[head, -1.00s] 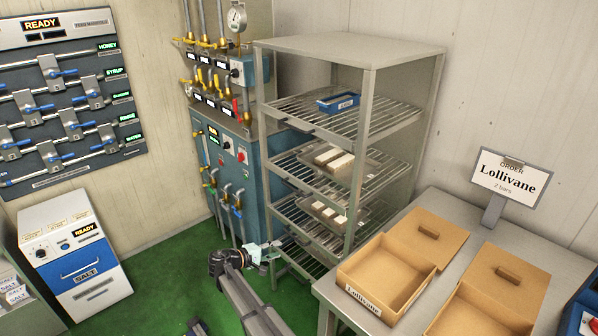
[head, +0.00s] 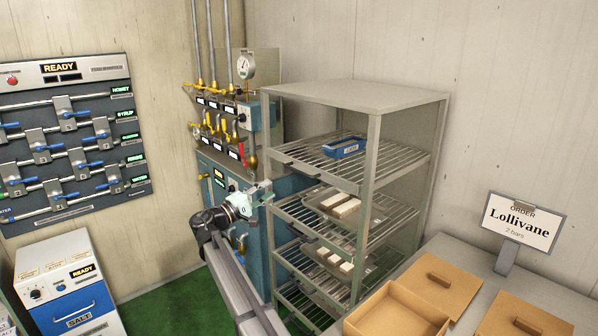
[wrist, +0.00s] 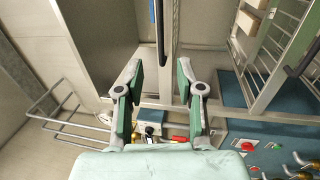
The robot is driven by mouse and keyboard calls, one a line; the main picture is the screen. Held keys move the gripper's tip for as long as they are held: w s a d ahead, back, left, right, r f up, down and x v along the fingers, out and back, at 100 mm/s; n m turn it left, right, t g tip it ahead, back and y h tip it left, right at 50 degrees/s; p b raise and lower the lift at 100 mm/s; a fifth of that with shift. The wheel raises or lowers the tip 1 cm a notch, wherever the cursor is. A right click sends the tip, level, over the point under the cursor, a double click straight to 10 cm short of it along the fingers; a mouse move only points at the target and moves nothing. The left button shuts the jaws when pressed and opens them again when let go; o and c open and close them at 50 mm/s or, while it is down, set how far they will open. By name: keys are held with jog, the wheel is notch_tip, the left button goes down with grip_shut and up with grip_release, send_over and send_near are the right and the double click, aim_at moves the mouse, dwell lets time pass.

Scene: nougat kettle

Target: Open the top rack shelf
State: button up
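The rack (head: 372,97) is a grey metal frame with several wire shelves. The top rack shelf (head: 400,152) holds a blue tray (head: 343,147) and has a dark handle (head: 300,163) along its front edge. It appears pushed in. My gripper (head: 262,190) is beside the rack's front left post, a little below the top shelf's handle level. In the wrist view my gripper (wrist: 159,88) has its two green-padded fingers spread, with nothing held between them. A rack post shows beyond the fingertips, and a wire shelf (wrist: 268,48) lies to the right. Contact with the post cannot be told.
Lower shelves carry trays with pale bars (head: 340,206). A blue cabinet with valves (head: 292,183) stands close behind my gripper. A table with brown boxes (head: 398,312) and an order sign (head: 521,228) is at the right. Green floor (head: 170,305) is free at the left.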

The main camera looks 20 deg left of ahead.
aim_at(298, 172)
jog(key=p+x, duration=0.4)
jog(key=x, duration=1)
jog(key=shift+w+p, duration=0.2)
jog(key=shift+p, duration=0.1)
grip_shut()
